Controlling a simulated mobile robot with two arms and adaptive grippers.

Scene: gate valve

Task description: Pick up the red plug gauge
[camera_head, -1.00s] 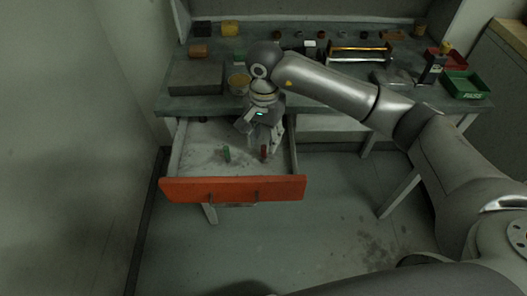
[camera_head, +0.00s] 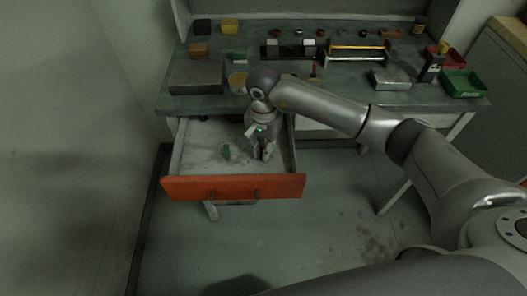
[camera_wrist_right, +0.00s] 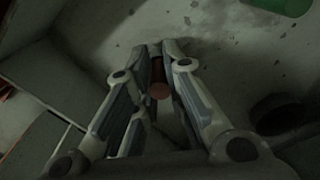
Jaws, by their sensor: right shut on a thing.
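The red plug gauge (camera_wrist_right: 158,88) is between the fingers of my right gripper (camera_wrist_right: 165,60) in the right wrist view. In the head view my right gripper (camera_head: 262,152) points down inside the open drawer, and its fingers largely hide the red gauge there. The gripper is shut on the gauge. I cannot tell whether the gauge is clear of the drawer floor. My left gripper is not in view.
The drawer (camera_head: 232,187) is open, with an orange front and low side walls close to the gripper on its right. The workbench (camera_head: 205,103) above holds blocks, a grey plate, a rod rack and red and green trays (camera_head: 463,83). A dark round thing (camera_wrist_right: 278,113) shows in the wrist view.

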